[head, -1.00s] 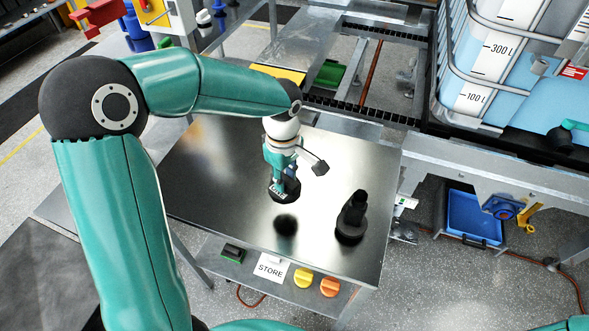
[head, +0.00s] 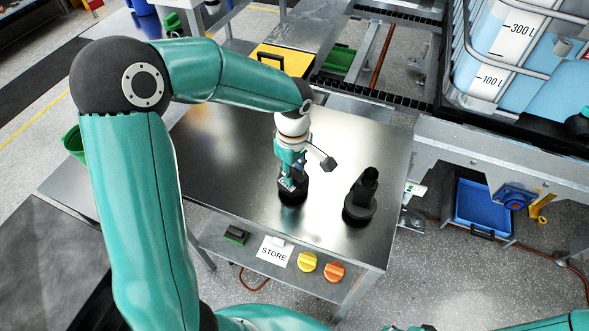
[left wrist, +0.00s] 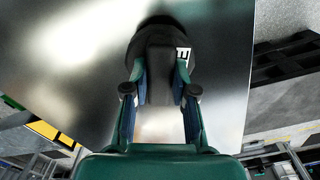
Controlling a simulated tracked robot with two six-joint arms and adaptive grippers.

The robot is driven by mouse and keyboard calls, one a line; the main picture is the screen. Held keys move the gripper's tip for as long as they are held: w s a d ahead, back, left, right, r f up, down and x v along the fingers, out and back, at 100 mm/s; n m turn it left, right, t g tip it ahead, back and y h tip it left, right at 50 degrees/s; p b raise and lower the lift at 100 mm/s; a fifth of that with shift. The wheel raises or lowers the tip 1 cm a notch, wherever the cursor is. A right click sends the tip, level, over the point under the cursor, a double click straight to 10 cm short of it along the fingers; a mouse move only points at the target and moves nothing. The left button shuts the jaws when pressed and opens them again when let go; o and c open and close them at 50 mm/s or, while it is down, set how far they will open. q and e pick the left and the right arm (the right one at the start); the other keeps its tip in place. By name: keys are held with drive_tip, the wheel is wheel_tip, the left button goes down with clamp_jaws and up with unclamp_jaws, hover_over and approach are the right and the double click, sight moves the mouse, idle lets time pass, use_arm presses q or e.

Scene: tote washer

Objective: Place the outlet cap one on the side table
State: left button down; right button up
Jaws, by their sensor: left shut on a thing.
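The outlet cap (head: 293,196) is black and round with a raised grip. My left gripper (head: 290,180) is shut on it from above, over the middle of the steel side table (head: 222,160). The cap's base appears at or very close to the table top; I cannot tell for certain whether it touches. In the left wrist view the cap (left wrist: 158,38) lies between the two fingers (left wrist: 160,95), with a white marking on its right side.
A second black fitting (head: 360,200) stands on the table to the right of the cap. A lower shelf holds a STORE label (head: 274,252), a yellow knob (head: 307,262) and an orange knob (head: 334,271). The table's left half is clear. A tank (head: 510,50) stands at the back right.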

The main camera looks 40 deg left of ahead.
use_arm(q)
drive_tip(key=shift+f+b, duration=0.5)
drive_tip(key=c, duration=0.9)
unclamp_jaws()
drive_tip(key=shift+r, duration=0.1)
drive_tip(key=shift+o, duration=0.2)
